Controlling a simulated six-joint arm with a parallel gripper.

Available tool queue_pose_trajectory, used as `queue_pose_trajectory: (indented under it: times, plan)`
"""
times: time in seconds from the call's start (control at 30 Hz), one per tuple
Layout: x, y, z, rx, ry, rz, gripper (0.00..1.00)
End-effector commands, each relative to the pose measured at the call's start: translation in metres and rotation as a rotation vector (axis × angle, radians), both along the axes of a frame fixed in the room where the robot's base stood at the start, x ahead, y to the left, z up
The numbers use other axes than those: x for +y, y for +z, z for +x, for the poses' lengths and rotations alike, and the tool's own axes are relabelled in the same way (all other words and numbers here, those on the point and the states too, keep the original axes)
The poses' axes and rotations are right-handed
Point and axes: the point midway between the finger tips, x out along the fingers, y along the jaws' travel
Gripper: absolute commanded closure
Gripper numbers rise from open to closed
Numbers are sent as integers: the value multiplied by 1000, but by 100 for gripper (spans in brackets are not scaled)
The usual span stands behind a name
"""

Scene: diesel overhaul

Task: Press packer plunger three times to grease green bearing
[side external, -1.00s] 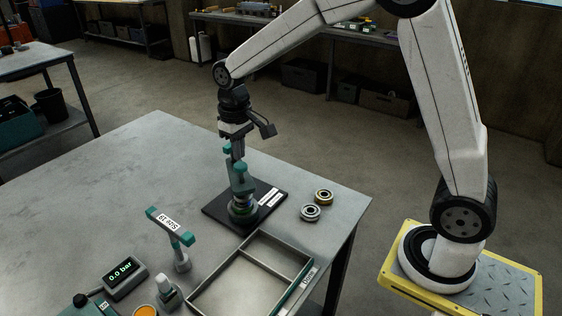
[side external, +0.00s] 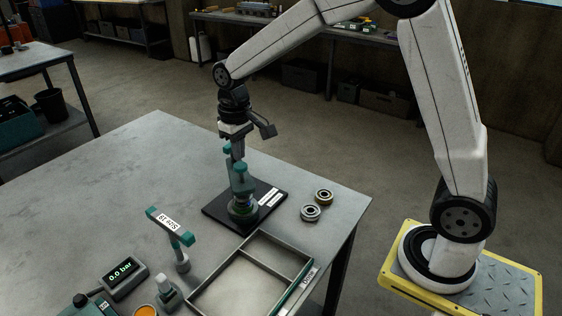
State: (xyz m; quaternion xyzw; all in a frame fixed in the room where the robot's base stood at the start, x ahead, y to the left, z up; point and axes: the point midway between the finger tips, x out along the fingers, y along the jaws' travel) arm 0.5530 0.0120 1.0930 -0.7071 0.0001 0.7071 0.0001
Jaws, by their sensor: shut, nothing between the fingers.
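The bearing packer (side external: 243,208) stands upright on a black base plate (side external: 216,212) near the table's right side. Its teal plunger top (side external: 241,168) points up. My gripper (side external: 236,155) points down, shut and empty, directly over the plunger. The fingertips are at or just above the plunger top; I cannot tell whether they touch. A green tint shows low in the packer, but the green bearing cannot be made out clearly.
A divided tray (side external: 283,241), a teal-ended tool on a stand (side external: 170,226), a small bottle (side external: 167,291) and a gauge reading 0.0 bar (side external: 123,277) are in front. The table's left is clear.

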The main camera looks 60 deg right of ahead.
Motion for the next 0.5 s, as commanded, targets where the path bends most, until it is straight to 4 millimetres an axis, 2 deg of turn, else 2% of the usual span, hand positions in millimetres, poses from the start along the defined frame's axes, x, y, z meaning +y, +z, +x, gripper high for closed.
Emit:
queue_pose_trajectory:
  times: [0.5]
  plan:
    - [0,-15,0,2,0,0,100]
